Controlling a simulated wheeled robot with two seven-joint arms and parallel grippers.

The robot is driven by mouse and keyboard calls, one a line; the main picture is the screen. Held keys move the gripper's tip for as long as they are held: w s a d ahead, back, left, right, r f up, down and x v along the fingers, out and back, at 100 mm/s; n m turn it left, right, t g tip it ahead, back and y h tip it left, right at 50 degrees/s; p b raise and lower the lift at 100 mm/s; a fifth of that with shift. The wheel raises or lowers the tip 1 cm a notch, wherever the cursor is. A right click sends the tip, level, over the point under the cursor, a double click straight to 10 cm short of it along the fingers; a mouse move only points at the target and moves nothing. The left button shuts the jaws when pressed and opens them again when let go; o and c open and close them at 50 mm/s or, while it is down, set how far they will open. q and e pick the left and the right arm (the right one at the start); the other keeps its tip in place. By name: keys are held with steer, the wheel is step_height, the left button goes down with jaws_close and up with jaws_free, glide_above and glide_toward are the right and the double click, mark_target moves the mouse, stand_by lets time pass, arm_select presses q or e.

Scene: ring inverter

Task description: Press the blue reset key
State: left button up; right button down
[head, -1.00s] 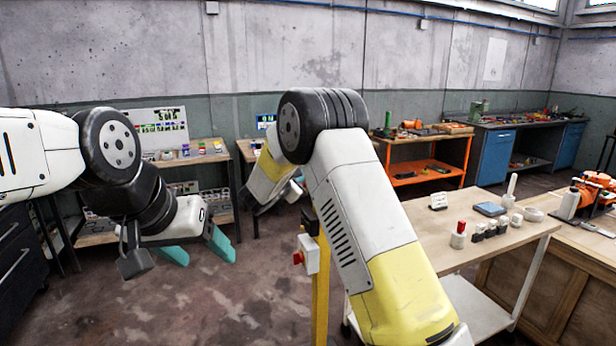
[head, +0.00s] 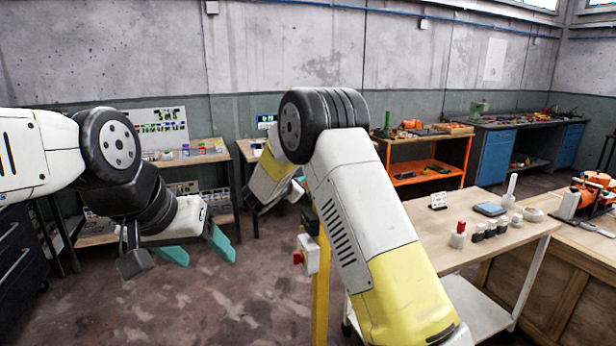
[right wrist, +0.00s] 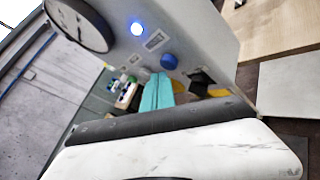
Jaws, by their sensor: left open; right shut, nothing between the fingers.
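In the right wrist view a grey panel (right wrist: 215,35) carries a round blue key (right wrist: 169,61) and, up and to the left of it, a glowing blue lamp (right wrist: 136,29). Small labels sit beside both. My right gripper (right wrist: 158,80) is shut and empty, its teal fingertips just below and left of the blue key; I cannot tell whether they touch. In the head view my right forearm hides the panel's front. My left gripper (head: 198,250) is open and empty, hanging above the floor at the left.
A white box with a red button (head: 298,258) is on a yellow post (head: 320,300) beside my right arm. A wooden table (head: 470,250) with small parts stands at the right. A black part (right wrist: 202,77) sits on the panel right of the key. Floor at lower left is clear.

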steer(key=shift+w+d, duration=0.2)
steer(key=shift+d, duration=0.5)
stand_by(0.9)
steer(key=shift+s+a, duration=0.3)
steer(key=shift+a, duration=0.6)
steer(key=a, duration=0.1)
steer(key=s+a, duration=0.1)
steer(key=a, duration=0.2)
steer(key=shift+s+a, duration=0.25)
steer(key=shift+a, duration=0.1)
